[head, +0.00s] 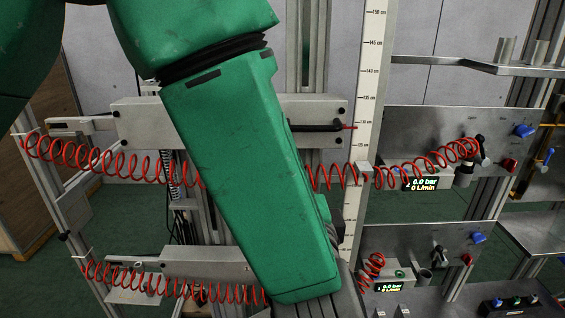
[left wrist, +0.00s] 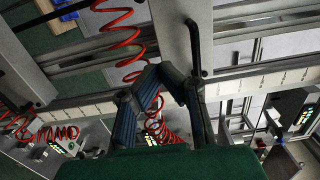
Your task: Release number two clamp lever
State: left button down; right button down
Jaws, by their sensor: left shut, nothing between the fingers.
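My left gripper (left wrist: 163,72) shows in the left wrist view with its dark fingers shut and empty. A black bent lever (left wrist: 194,45) lies just to the right of the fingertips, against a pale metal block (left wrist: 180,22); I cannot tell whether they touch. In the head view a black lever (head: 322,127) sticks out at the right end of the upper grey beam (head: 150,122). No number is readable on a lever, so I cannot tell which is number two. My green left forearm (head: 230,170) hides the beam's middle and the gripper in the head view.
Red coiled hoses (head: 90,160) run across the upper beam, with others along the lower beam (head: 205,262). A white ruler post (head: 370,80) stands right of my arm. Panels with knobs and displays (head: 445,150) stand further right.

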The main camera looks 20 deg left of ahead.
pick_arm(q)
jog(key=w+a+p, duration=0.2)
jog(key=w+a, duration=0.5)
jog(key=w, duration=0.1)
jog(key=shift+w+a+p, duration=0.35)
jog(key=shift+w, duration=0.05)
jog(key=shift+a, duration=0.1)
